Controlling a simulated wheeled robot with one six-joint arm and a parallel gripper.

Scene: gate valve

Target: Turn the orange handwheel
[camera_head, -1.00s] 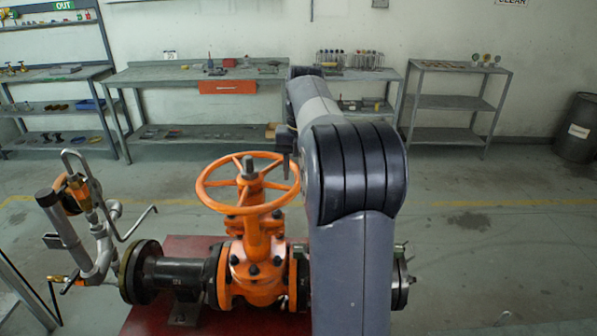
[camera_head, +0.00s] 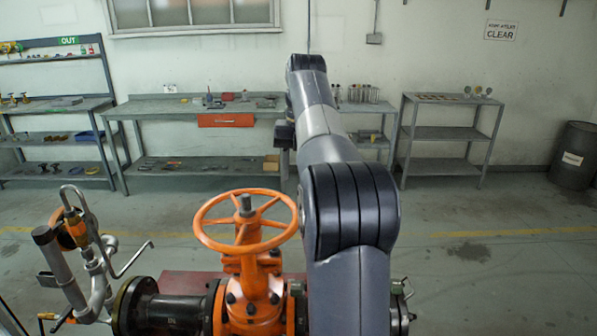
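The orange handwheel (camera_head: 246,248) lies roughly level on top of the orange gate valve (camera_head: 250,300), left of my arm. Its rim, spokes and grey stem top show, and nothing is seen touching it. My arm rises from the bottom of the picture and reaches away past the wheel's right side. My gripper (camera_head: 285,134) shows only as a small dark shape at the far end of the arm, above the wheel's right rim in the picture. Its fingers cannot be made out, so I cannot tell whether they are open or shut.
Grey pipework with a bent lever (camera_head: 80,255) stands left of the valve. A dark flanged pipe (camera_head: 170,312) joins the valve from the left. A long workbench (camera_head: 160,110), a shelf rack (camera_head: 450,130) and a dark barrel (camera_head: 577,155) stand along the back wall. Floor at the right is clear.

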